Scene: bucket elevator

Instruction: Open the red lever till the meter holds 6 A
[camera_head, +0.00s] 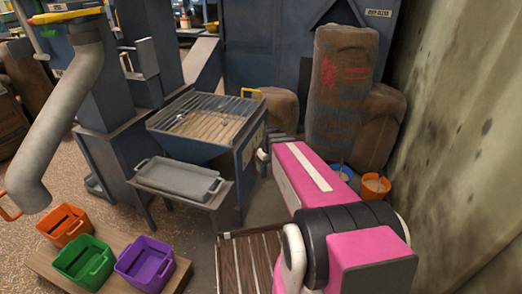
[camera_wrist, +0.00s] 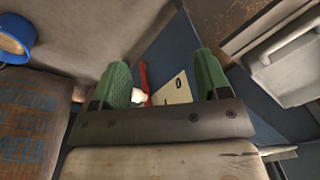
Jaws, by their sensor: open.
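The red lever (camera_wrist: 144,77) shows in the wrist view as a narrow red strip on a blue panel, with a white knob-like piece (camera_wrist: 138,96) at its near end. A cream plate (camera_wrist: 172,92) with dark marks lies just right of it. My gripper (camera_wrist: 163,62) is open, its green fingers wide apart. The lever appears between the fingers, close to the left one; I cannot tell whether they touch. In the head view my gripper (camera_head: 262,158) is beside the blue hopper's (camera_head: 190,148) right side, mostly hidden by my pink arm. I cannot make out a meter reading.
A grey tray (camera_head: 180,180) stands before the hopper. Orange (camera_head: 66,225), green (camera_head: 84,262) and purple (camera_head: 145,262) bins sit on a low wooden platform. Brown sacks (camera_head: 343,85), an orange bucket (camera_head: 375,187) and a stained wall (camera_head: 455,150) close off the right.

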